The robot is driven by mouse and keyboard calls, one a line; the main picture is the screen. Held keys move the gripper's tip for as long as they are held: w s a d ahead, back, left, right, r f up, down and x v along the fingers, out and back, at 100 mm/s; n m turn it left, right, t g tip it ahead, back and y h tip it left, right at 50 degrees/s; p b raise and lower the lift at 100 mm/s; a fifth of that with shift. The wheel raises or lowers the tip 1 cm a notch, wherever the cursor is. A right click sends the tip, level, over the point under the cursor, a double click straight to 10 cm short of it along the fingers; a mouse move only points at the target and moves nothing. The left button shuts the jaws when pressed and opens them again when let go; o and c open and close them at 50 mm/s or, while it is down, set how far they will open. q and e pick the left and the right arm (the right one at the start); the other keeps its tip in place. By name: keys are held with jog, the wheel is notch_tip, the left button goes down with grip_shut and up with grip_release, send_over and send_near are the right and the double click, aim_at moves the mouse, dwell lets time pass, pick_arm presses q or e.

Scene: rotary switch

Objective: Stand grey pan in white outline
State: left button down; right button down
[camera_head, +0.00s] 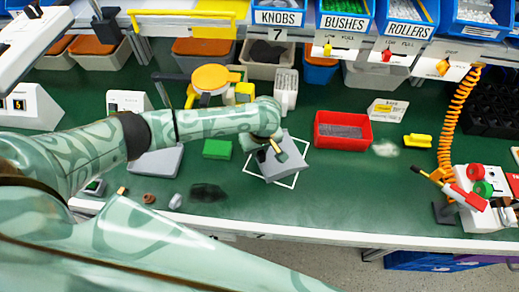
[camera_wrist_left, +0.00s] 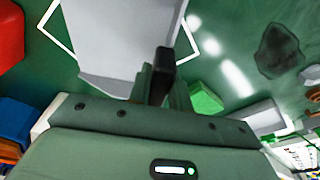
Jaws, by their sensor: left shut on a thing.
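The grey pan (camera_head: 287,165) is over the white outline (camera_head: 294,183) on the green bench, in the middle of the head view. The outline shows past the pan's edges. In the left wrist view the pan (camera_wrist_left: 112,40) is at the top, with outline lines (camera_wrist_left: 188,42) on both sides of it. My left gripper (camera_head: 272,149) is shut on the pan at its edge nearest the gripper; its fingers show in the left wrist view (camera_wrist_left: 161,82). The exact grip and whether the pan touches the bench are hard to tell. My right gripper is out of view.
A red bin (camera_head: 342,131) stands right of the outline and a green block (camera_head: 217,149) left of it. A white slotted holder (camera_head: 286,90) is behind. A grey flat piece (camera_head: 157,162) and a dark patch (camera_head: 208,192) lie left. Bench front right of the outline is clear.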

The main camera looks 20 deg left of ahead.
pick_arm(q)
jog(key=c, duration=1.3)
grip_release()
jog(key=shift+f, duration=0.1)
jog(key=r+p, duration=0.2)
jog(key=r, duration=0.2)
jog(key=s+d+r+p, duration=0.1)
jog(key=r+p, duration=0.1)
jog(key=r, duration=0.2)
jog(key=r+p, duration=0.2)
jog(key=r, duration=0.2)
jog(key=shift+s+d+r+p, duration=0.1)
jog(key=shift+s+d+p, duration=0.1)
jog(key=shift+p, duration=0.1)
